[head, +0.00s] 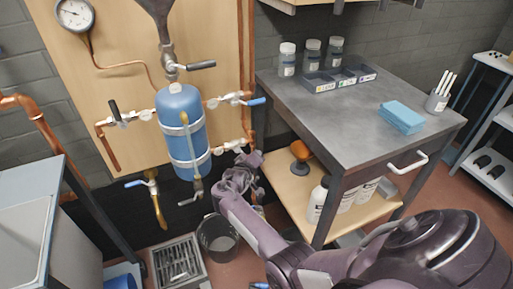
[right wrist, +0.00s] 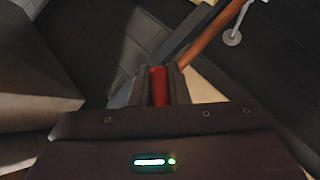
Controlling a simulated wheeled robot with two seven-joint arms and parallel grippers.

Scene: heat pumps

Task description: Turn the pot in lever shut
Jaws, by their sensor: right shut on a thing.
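A blue pot (head: 180,130) hangs on the wooden board with pipes and valves around it. My right gripper (head: 246,164) is low to the right of the pot, by the lower right valve (head: 236,144). In the right wrist view its two fingers are shut on a red lever (right wrist: 159,84). The gripper hides this lever in the head view. I cannot tell its exact angle or how it joins the valve. Other levers stay clear of the gripper: a blue one (head: 256,101) at upper right and a black one (head: 114,109) at left. My left gripper is not in view.
A grey metal table (head: 335,120) with a wooden lower shelf (head: 287,190) stands close to the right of my right arm. A dark bucket (head: 217,240) and a floor drain (head: 178,262) lie below the pot. A grey cabinet (head: 35,205) is at left.

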